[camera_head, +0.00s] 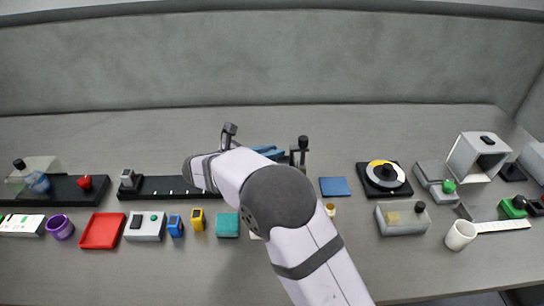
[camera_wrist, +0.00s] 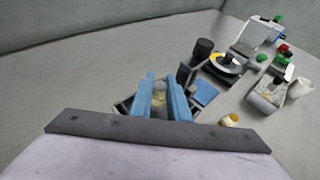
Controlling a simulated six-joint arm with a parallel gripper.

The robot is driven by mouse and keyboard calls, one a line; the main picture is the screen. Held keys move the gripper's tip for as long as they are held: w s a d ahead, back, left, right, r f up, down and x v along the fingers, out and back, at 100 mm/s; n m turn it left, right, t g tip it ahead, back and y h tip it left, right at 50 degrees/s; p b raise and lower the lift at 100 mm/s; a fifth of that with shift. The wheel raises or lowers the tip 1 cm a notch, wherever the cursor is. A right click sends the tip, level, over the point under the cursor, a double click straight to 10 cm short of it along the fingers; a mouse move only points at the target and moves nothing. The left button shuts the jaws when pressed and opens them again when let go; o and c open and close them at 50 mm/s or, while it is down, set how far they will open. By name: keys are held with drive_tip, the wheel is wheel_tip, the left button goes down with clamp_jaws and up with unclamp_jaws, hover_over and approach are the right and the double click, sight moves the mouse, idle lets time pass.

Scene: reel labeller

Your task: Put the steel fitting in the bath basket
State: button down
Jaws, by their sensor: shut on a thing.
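My gripper (camera_wrist: 160,97) has two blue fingers, closed around a small grey-beige piece (camera_wrist: 158,101) that looks like the steel fitting. The fingers partly cover it. A dark grey open-topped box (camera_wrist: 124,106), perhaps the bath or its basket, shows on both sides of the fingers in the wrist view. I cannot tell whether the piece is inside it or above it. In the head view my gripper (camera_head: 265,152) shows as blue behind my arm, left of a dark post (camera_head: 303,144). My arm hides the fitting and most of the box there.
A dark knob-topped post (camera_wrist: 202,48) stands just ahead and right of the fingers. A red tray (camera_head: 102,231) and several small devices line the front left. The back of the table is clear.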

drive_tip(key=shift+f, duration=0.9)
drive_tip(key=shift+f, duration=0.2)
drive_tip(key=c, duration=1.7)
unclamp_jaws()
drive_tip(key=shift+r, duration=0.1)
drive_tip(key=shift+r, duration=0.15)
drive_tip(key=b+v, duration=0.1)
drive_tip(key=v, duration=1.1)
drive_tip(key=shift+b, duration=0.35)
